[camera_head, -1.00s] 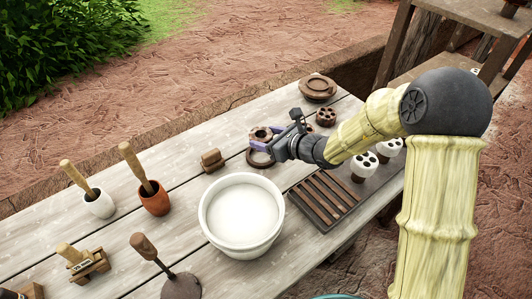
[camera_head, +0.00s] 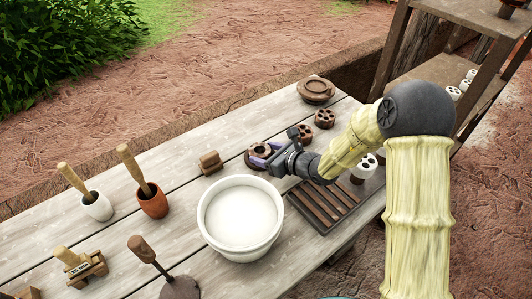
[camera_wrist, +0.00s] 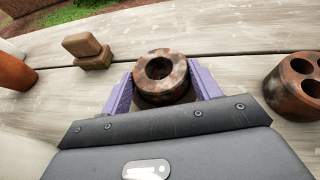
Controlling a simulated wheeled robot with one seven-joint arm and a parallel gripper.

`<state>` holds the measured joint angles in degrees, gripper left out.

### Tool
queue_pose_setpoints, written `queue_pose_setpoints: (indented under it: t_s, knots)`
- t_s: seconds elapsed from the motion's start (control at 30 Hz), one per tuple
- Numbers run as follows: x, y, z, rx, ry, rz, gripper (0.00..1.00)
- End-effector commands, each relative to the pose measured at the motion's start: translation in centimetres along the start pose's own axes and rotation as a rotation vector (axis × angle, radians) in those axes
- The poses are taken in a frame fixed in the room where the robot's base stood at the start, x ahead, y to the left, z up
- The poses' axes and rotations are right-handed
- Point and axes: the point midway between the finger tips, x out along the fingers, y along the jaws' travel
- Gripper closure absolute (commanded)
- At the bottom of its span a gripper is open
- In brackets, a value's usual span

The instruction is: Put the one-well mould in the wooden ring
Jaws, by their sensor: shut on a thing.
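The one-well mould (camera_head: 262,147) is a mottled brown round piece with one hole. My gripper (camera_head: 264,156) is shut on it, with the purple fingers on either side. In the wrist view the mould (camera_wrist: 160,72) sits between the fingertips, its well facing up. The dark wooden ring (camera_head: 249,161) lies on the table under the mould; its left edge shows. In the wrist view a dark part of the ring (camera_wrist: 165,99) shows just below the mould. I cannot tell whether the mould rests inside the ring or is slightly above it.
A mould with several wells (camera_head: 324,118) stands right of the gripper, with another beside it. A large white bowl (camera_head: 240,252) and a slatted rack (camera_head: 322,205) are close in front. A small wooden block (camera_head: 211,162) is to the left. A round brown pot (camera_head: 316,90) stands behind.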

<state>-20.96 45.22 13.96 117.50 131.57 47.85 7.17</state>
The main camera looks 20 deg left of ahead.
Motion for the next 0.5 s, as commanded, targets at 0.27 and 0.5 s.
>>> queue_pose_setpoints:
  t_s: [0.27,0.5]
  knots:
    - [0.07,0.01,-0.19,0.000,0.000,0.000,0.20]
    - [0.07,0.01,-0.19,0.001,0.001,0.000,0.16]
